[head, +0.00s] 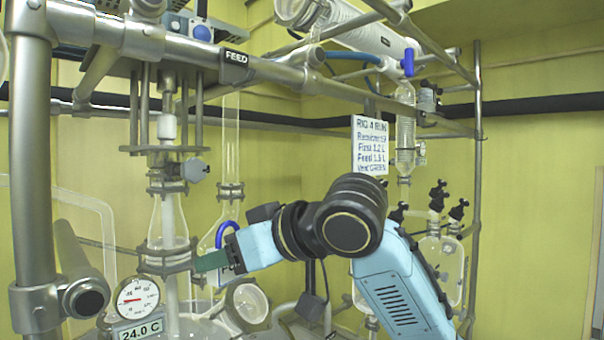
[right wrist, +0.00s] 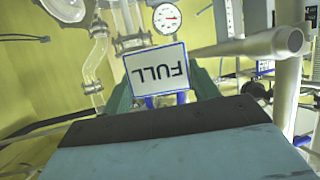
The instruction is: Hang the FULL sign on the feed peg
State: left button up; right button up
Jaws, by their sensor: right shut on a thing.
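The FULL sign (right wrist: 157,72) is a white plate with a blue border. In the right wrist view it shows upside down between the green fingers of my right gripper (right wrist: 162,92), which is shut on it. In the head view my right gripper (head: 208,262) is left of centre, in front of the glassware; the sign's face cannot be made out there. A blue loop (head: 227,233) shows just above the gripper; I cannot tell what it belongs to. The black FEED label (head: 236,57) is on the upper horizontal rail, well above the gripper. The peg itself is not clearly visible. My left gripper is not in view.
A metal post (head: 30,170) stands at the left. A dial gauge (head: 137,298) and a 24.0 C display (head: 141,331) are low left. A glass column (head: 168,215) stands left of the gripper. A white notice (head: 369,145) hangs right of centre.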

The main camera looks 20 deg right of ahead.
jog(key=s+d+r+p, duration=0.3)
jog(key=s+r, duration=0.3)
jog(key=r, duration=0.5)
jog(key=s+d+r+p, duration=0.2)
jog(key=s+r, duration=0.4)
jog(key=r, duration=0.5)
jog(key=w+a+p, duration=0.2)
jog(key=w+a, duration=0.1)
jog(key=w, duration=0.6)
jog(key=shift+w+a+f, duration=0.3)
jog(key=shift+w+f, duration=0.05)
jog(key=shift+f, duration=0.05)
jog(key=shift+w+f, duration=0.1)
jog(key=shift+f, duration=0.5)
dwell(0.7)
jog(key=o, duration=1.1)
jog(key=shift+c, duration=0.2)
jog(key=shift+c, duration=1)
